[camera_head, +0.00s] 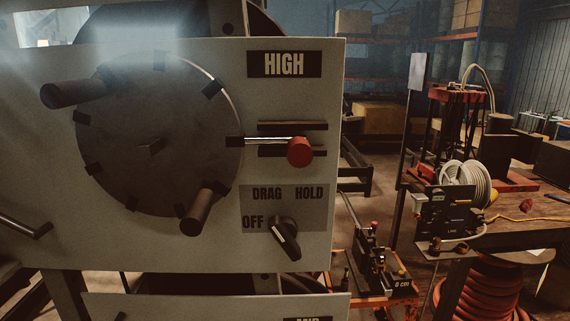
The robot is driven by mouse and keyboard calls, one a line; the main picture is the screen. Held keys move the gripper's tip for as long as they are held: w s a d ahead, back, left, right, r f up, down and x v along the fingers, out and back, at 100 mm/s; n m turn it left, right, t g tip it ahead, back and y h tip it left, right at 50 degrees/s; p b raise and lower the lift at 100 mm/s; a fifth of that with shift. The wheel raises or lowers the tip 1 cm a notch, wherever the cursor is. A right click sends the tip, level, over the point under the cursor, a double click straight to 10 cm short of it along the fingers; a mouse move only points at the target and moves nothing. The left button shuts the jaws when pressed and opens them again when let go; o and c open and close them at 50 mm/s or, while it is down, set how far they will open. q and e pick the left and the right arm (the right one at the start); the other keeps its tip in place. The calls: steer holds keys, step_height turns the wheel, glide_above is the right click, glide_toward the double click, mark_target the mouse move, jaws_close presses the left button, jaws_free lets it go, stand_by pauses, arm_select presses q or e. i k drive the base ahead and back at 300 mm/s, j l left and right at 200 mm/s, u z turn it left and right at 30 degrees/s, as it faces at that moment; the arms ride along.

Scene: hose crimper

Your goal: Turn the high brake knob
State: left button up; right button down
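The high brake knob (286,238) is a black knob with a pale pointer line, on the lower right of the grey panel (200,250). It sits under the DRAG and HOLD labels and right of the OFF label. Its body slants from upper left to lower right; I cannot tell for sure which label it points to. A HIGH sign (284,64) is at the top right of the same panel. Neither of my grippers is in view, and nothing touches the knob.
A large dark disc (150,150) with two protruding black handles fills the panel's left. A red-tipped plunger (300,152) sticks out above the knob. Another panel (220,305) lies below. A workbench (530,235) with a hose reel (467,185) stands at right.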

mark_target(283, 229)
steer(key=j+z, duration=0.1)
steer(key=j, duration=1.45)
